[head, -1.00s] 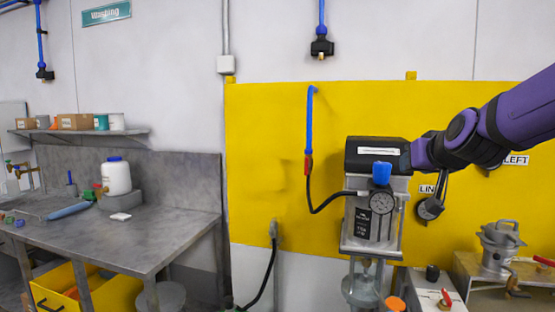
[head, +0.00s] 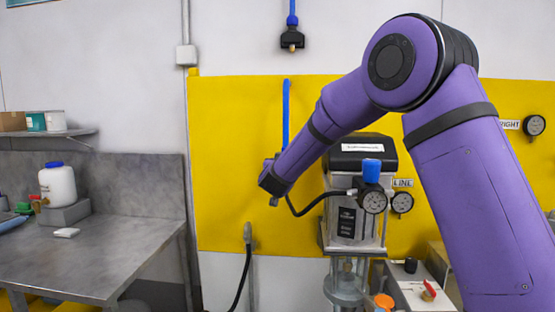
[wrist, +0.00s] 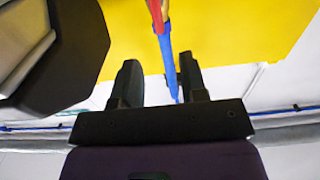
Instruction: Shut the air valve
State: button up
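The blue air pipe (head: 286,110) runs down the yellow wall panel in the head view, and its lower part is hidden behind my gripper (head: 272,186). In the wrist view my gripper (wrist: 160,68) is open, with its two dark fingers apart. The blue pipe (wrist: 169,60) shows in the gap, nearer the right finger; I cannot tell its depth. A red part, apparently the valve lever (wrist: 156,14), lies along the pipe at the top of the wrist view. The valve is hidden in the head view. I see no clear contact.
The agitator drive unit (head: 355,150), with a blue knob (head: 372,170) and a gauge (head: 374,201), stands right of my gripper. A black hose loops from it toward the pipe. A metal bench (head: 95,250) stands at the left. Bare yellow wall lies left of the pipe.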

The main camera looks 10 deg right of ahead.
jog(key=x, duration=0.9)
jog(key=shift+w+d, duration=0.15)
jog(key=shift+w, duration=0.2)
grip_shut()
